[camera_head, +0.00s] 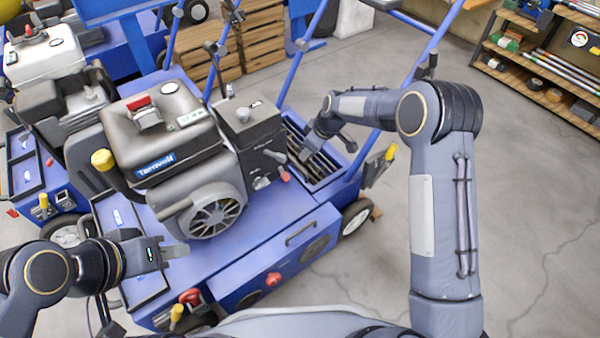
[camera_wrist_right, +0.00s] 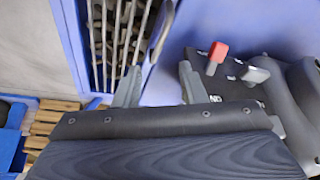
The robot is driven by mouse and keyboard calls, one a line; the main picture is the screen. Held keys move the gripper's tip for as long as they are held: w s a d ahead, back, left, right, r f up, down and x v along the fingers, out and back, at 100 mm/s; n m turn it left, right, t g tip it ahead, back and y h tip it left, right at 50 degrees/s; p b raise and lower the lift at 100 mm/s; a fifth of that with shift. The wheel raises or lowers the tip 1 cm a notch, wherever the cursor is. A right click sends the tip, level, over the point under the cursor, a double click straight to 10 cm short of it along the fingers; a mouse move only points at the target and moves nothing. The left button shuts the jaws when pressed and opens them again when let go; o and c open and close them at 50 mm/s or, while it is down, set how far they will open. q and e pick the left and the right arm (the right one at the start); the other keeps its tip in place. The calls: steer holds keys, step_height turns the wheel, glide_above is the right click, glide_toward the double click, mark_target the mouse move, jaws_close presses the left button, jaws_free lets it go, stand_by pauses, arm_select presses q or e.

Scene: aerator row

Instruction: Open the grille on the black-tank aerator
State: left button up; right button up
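The black-tank aerator (camera_head: 165,125) stands in the middle of the head view, with a red cap on its dark tank. Its slatted grille (camera_head: 318,165) lies in the blue deck behind the engine, partly hidden by my right gripper (camera_head: 322,138). In the right wrist view the grille bars (camera_wrist_right: 112,35) show at upper left. My right gripper (camera_wrist_right: 157,85) has its two fingers apart; a dark curved bar (camera_wrist_right: 161,32) shows just beyond the gap, and contact cannot be told. My left gripper (camera_head: 178,252) is beside the aerator's front left; its finger gap is unclear.
A white-tank aerator (camera_head: 42,55) stands close on the left. Wooden crates (camera_head: 250,40) are behind, and a shelf (camera_head: 545,70) stands at upper right. Blue handle tubes (camera_head: 430,50) rise near my right arm. A red lever (camera_wrist_right: 217,55) is right of the gripper. Floor (camera_head: 540,200) at right is clear.

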mark_target(297, 164)
steer(key=b+x, duration=0.3)
steer(key=x, duration=0.5)
steer(key=shift+f, duration=0.15)
jaws_close()
